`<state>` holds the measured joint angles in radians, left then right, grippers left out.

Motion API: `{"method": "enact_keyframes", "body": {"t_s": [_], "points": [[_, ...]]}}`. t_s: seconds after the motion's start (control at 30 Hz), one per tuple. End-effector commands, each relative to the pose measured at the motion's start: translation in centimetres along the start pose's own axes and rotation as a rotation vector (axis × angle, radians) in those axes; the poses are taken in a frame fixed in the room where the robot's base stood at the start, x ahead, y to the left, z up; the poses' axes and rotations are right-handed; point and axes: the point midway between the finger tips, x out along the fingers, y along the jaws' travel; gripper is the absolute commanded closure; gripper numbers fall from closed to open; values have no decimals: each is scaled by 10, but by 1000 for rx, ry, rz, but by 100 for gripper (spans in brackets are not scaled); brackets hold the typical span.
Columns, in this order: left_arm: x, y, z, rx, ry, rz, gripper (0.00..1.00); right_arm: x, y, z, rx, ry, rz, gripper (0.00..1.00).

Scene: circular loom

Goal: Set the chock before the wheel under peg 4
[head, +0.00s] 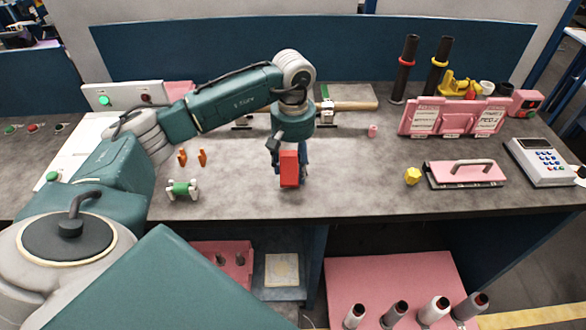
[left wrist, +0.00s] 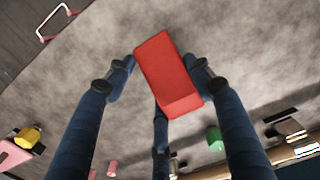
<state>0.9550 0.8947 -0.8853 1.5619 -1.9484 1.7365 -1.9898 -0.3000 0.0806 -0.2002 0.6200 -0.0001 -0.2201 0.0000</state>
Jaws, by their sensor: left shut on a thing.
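My left gripper (head: 289,180) is shut on a red block (head: 289,169), which hangs upright just over the middle of the grey worktop. The left wrist view shows the red block (left wrist: 165,72) between the fingertips of that gripper (left wrist: 160,80). It is the likeliest chock, but I cannot tell for certain. A small green piece with white ends (head: 183,190) stands on the worktop left of the gripper. I cannot tell whether it carries the wheel. Peg 4 cannot be picked out; writing on the pink cards (head: 453,118) is too small to read surely. My right gripper is not in view.
Two orange pieces (head: 192,157) stand left of the gripper. At right are a yellow piece (head: 412,176), a pink handled block (head: 465,173) and a keypad device (head: 541,162). Several spools (head: 433,309) stand below on a pink board (head: 385,272).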

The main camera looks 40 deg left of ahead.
Motion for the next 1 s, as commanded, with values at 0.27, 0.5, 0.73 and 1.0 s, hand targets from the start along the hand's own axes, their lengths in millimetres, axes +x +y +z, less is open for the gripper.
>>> {"method": "enact_keyframes", "body": {"t_s": [0.27,0.5,0.73,1.0], "points": [[24,0,0,-1,0,0,100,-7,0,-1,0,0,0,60],[26,0,0,-1,0,0,100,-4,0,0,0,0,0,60],[27,0,0,-1,-1,-1,29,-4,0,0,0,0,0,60],[25,0,0,-1,-1,0,29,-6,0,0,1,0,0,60]]}}
